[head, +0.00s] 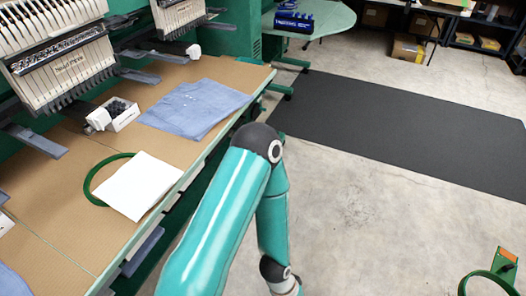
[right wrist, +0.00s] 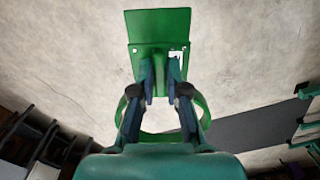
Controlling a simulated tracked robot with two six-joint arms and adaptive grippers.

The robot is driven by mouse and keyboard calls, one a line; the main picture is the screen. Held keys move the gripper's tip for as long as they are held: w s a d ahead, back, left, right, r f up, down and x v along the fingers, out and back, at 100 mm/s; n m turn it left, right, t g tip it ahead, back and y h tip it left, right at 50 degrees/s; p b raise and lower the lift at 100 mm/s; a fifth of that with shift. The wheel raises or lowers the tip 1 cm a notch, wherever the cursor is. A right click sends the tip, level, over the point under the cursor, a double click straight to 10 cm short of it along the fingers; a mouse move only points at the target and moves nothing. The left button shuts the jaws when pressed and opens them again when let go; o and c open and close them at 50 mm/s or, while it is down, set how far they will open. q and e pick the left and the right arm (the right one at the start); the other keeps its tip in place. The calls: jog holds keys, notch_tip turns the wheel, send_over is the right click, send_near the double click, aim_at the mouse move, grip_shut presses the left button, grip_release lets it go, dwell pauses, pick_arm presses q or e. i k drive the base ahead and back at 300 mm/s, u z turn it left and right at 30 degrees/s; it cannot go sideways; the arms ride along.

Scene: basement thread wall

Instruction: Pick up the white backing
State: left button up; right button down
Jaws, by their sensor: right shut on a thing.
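The white backing (head: 138,186) is a flat white sheet on the tan tabletop in the head view. It lies tilted over part of a green hoop (head: 92,180), which shows at its left edge. No gripper is near the sheet. My right gripper (right wrist: 161,82) is shut on a green bracket with a flat plate (right wrist: 158,28) and a round hoop, held above the concrete floor. In the head view its forearm hangs down beside the table and the gripper is out of frame. My left gripper is not in view.
Folded blue cloth (head: 196,107), a white box of small dark parts (head: 118,114) and embroidery machine heads (head: 62,62) stand behind the sheet. A green hoop with a bracket (head: 503,264) shows at the lower right. A black mat (head: 400,130) covers part of the floor.

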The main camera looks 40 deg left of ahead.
aim_at(139, 184)
jog(key=k, duration=1.15)
jog(key=u, duration=0.5)
jog(key=i, duration=0.9)
jog(key=u, duration=0.35)
